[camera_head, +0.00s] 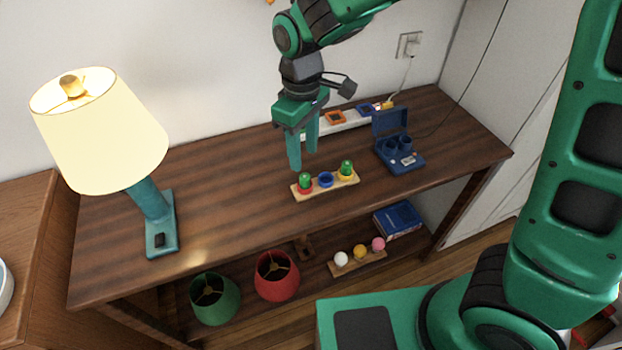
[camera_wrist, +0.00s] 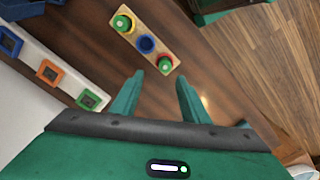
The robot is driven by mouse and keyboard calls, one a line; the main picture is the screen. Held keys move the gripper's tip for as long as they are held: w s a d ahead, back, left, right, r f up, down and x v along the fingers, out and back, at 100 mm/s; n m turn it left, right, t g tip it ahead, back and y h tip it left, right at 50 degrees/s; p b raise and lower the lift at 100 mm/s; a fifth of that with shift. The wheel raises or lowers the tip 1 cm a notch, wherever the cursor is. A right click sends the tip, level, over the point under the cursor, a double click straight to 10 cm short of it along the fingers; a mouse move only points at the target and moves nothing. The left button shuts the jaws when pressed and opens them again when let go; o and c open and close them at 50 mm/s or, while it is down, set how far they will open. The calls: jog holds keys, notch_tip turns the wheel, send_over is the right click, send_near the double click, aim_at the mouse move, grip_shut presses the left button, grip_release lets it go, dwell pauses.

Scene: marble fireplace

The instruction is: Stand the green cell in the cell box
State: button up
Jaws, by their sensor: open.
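A wooden holder (camera_head: 325,184) on the table has red, blue and yellow round seats. A green piece (camera_head: 305,179) stands in the red seat and another green piece (camera_head: 346,167) in the yellow seat. The blue seat between them looks empty. I cannot tell which green piece is the task's green cell. A dark blue case (camera_head: 405,160) with a raised lid and round wells, seemingly the cell box, stands right of the holder. My gripper (camera_head: 303,158) is open and empty, pointing down just behind the red-seat end. In the wrist view, the holder (camera_wrist: 133,30) lies beyond my fingertips (camera_wrist: 160,78).
A white strip (camera_head: 350,121) with coloured square sockets lies along the wall behind my gripper. A lit lamp (camera_head: 161,225) stands at the left. The shelf below holds a green shade (camera_head: 214,300), a red shade (camera_head: 277,277) and coloured balls (camera_head: 360,252). The table's middle left is clear.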

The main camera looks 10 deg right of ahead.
aim_at(304, 175)
jog(key=shift+s+f, duration=0.2)
jog(key=shift+f, duration=1.45)
jog(key=shift+s+f, duration=0.15)
jog(key=shift+f, duration=1.5)
jog(key=shift+c, duration=0.2)
grip_shut()
